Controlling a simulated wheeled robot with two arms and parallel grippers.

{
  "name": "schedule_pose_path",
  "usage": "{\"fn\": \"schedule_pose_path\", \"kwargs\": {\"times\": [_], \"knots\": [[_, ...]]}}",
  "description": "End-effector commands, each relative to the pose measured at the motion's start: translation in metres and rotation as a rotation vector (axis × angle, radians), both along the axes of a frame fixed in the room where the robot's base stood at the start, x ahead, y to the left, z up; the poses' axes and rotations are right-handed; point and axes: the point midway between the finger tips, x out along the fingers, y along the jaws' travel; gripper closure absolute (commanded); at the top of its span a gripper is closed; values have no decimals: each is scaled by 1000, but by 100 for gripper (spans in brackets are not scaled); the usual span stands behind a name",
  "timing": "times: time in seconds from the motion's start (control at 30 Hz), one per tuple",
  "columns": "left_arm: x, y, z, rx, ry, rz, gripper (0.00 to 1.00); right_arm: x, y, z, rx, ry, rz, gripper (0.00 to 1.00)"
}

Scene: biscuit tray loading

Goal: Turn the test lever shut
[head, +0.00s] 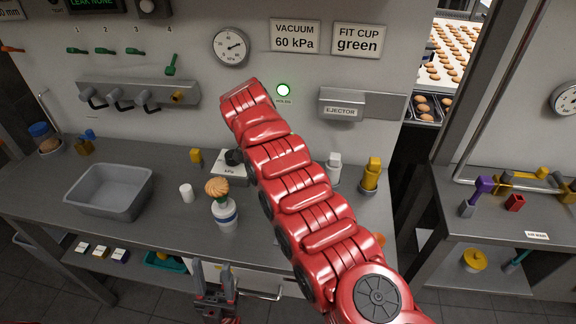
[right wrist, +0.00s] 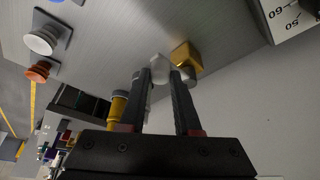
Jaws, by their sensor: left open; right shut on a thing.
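In the right wrist view my right gripper (right wrist: 160,76) is shut on a pale piece (right wrist: 159,65), which looks like the test lever. A yellow block (right wrist: 187,56) sits just beyond the fingertips. The angle of the lever is hard to tell. In the head view my red right arm covers the middle of the bench and hides the right gripper and the lever. My left gripper (head: 215,297) is open and empty, low in front of the bench.
A gauge (head: 231,46) hangs on the wall.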

Motion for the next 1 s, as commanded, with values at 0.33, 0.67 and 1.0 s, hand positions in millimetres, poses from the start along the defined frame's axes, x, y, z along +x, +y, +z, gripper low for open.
{"fn": "schedule_pose_path", "kwargs": {"times": [0.33,0.67,1.0], "knots": [[0,0,-1,0,0,0,50,0,2,0,4,-2,-6,100],[0,0,-1,0,0,0,50,0,2,0,3,-2,-6,60],[0,0,0,0,0,0,50,0,1,2,2,-1,-7,56]]}}
